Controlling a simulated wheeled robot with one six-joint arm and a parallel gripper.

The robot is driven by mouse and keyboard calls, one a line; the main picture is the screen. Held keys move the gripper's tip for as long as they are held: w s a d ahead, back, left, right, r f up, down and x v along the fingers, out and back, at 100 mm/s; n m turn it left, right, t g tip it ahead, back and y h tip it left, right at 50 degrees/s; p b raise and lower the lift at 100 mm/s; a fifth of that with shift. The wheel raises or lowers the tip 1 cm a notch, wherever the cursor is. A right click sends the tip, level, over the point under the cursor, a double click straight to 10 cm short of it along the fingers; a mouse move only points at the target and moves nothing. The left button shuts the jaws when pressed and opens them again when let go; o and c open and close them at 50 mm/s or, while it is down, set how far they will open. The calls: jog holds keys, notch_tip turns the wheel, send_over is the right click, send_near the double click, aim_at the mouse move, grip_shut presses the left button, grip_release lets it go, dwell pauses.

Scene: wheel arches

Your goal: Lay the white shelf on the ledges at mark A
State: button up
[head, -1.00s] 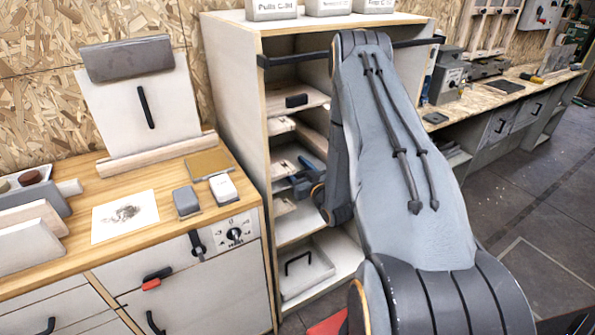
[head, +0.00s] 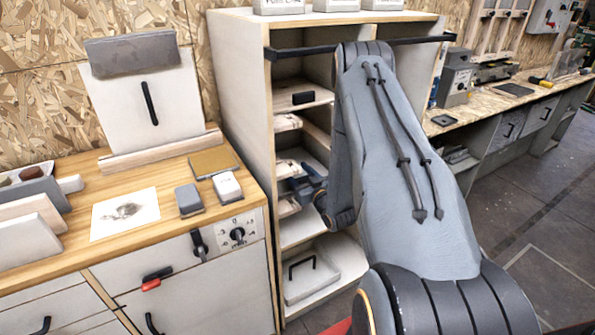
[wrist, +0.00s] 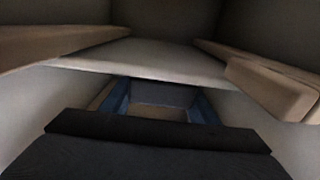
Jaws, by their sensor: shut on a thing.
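My gripper (head: 308,186), with blue fingers, is inside the tall cabinet, partly hidden behind my arm in the head view. In the wrist view my gripper (wrist: 160,106) is at the near edge of a pale flat panel, the white shelf (wrist: 150,58), and is shut on it. The shelf lies roughly level between a wooden ledge on the left (wrist: 50,44) and one on the right (wrist: 270,88). I cannot tell whether it touches them. In the head view, a pale surface behind the gripper may be the shelf. Mark A cannot be made out.
The cabinet (head: 240,90) has a black bar (head: 300,50) across its upper front. A white drawer or tray with a black handle (head: 312,278) sits at its bottom. A wood-topped bench (head: 75,190) with blocks and a leaning panel stands close on the left. Open floor is at right.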

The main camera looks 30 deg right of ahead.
jog(key=o, duration=1.4)
